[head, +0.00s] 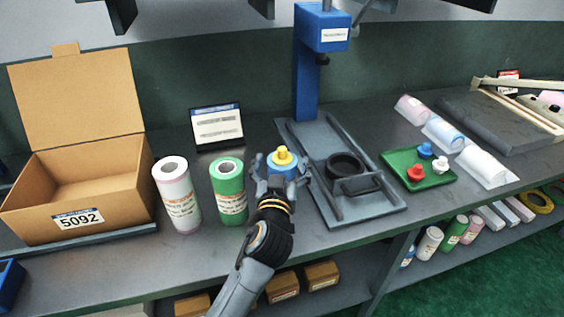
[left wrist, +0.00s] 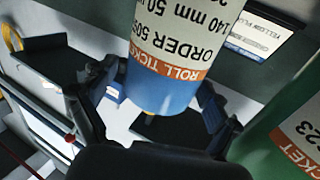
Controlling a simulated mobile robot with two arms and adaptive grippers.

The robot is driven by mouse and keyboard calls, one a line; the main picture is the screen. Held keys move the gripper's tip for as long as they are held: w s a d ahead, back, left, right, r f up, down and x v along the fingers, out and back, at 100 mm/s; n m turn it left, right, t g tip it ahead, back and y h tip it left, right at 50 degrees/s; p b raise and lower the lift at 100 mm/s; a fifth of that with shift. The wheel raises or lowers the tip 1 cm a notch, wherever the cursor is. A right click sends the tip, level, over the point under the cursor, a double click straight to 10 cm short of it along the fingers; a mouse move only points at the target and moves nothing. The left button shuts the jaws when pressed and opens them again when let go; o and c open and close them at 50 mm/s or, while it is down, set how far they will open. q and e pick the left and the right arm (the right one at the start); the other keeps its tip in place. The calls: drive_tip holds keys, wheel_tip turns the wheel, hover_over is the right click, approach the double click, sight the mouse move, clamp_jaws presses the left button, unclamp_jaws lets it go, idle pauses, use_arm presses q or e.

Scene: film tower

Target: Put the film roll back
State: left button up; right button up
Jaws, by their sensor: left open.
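A blue film roll (head: 283,167) with a yellow plug (head: 284,155) in its top end is upright on the bench, right of the green roll. My left gripper (head: 280,180) is at this roll, its fingers spread on both sides; the gripper hides the roll's lower part. In the left wrist view, the blue roll (left wrist: 160,92) with its white and orange ticket lies between the open fingers of my left gripper (left wrist: 158,105). Whether a finger touches it I cannot tell. A green roll (head: 228,177) and a whitish-pink roll (head: 174,187) stand to the left. My right gripper is out of view.
An open cardboard box (head: 115,200) labelled 5092 stands at left. A small sign (head: 217,125) stands behind the rolls. A blue post rises above a grey fixture (head: 375,208) with a black ring (head: 345,165). A green tray (head: 400,165) holds coloured plugs. More rolls lie at right.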

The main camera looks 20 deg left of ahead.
use_arm(q)
drive_tip(key=shift+r, duration=0.25)
drive_tip(key=s+d+b, duration=0.2)
drive_tip(key=s, duration=0.9)
drive_tip(key=shift+s+d, duration=0.15)
drive_tip(key=shift+s, duration=0.2)
drive_tip(key=shift+f, duration=0.1)
